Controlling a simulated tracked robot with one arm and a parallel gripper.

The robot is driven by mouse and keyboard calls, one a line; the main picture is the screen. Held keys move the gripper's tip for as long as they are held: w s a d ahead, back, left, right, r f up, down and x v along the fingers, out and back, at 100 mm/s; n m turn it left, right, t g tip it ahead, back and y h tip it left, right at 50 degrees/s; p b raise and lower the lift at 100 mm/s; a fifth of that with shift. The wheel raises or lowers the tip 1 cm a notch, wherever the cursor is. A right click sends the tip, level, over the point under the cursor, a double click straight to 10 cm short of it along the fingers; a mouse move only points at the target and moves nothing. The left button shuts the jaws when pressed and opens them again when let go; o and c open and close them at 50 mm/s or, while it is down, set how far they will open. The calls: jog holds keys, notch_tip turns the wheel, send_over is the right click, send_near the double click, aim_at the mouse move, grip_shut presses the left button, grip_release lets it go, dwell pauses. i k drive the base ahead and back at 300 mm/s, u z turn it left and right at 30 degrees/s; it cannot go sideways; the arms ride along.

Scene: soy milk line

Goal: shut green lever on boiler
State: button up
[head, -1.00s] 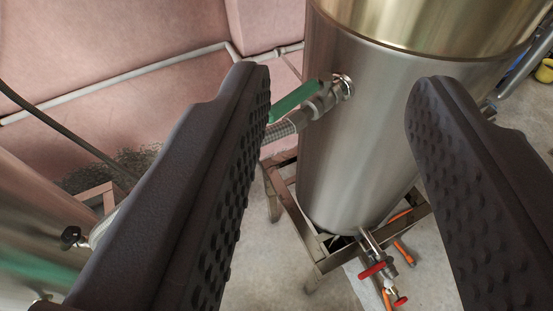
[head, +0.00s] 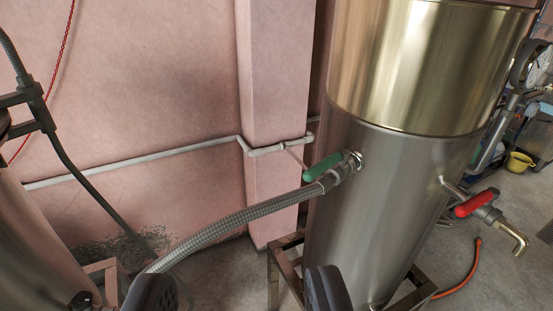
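The boiler (head: 375,200) is a tall steel cylinder with a shiny brass-toned upper band, standing right of centre. The green lever (head: 323,167) sits on a valve (head: 343,172) on the boiler's left side. The lever points left and slightly down, roughly along the braided hose (head: 240,217) that joins the valve. My gripper (head: 240,292) shows only as two dark fingertips at the bottom edge, spread wide apart with nothing between them. It is open, below and nearer than the lever, and touches neither lever nor valve.
A red-handled tap (head: 476,203) juts from the boiler's right side. A metal stand (head: 274,280) supports the boiler. A pink wall with a white pipe (head: 140,165) lies behind. Another steel vessel (head: 40,250) is at the left edge. An orange hose (head: 468,277) lies on the floor.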

aim_at(309, 175)
jog(key=u, duration=0.05)
jog(key=i, duration=1)
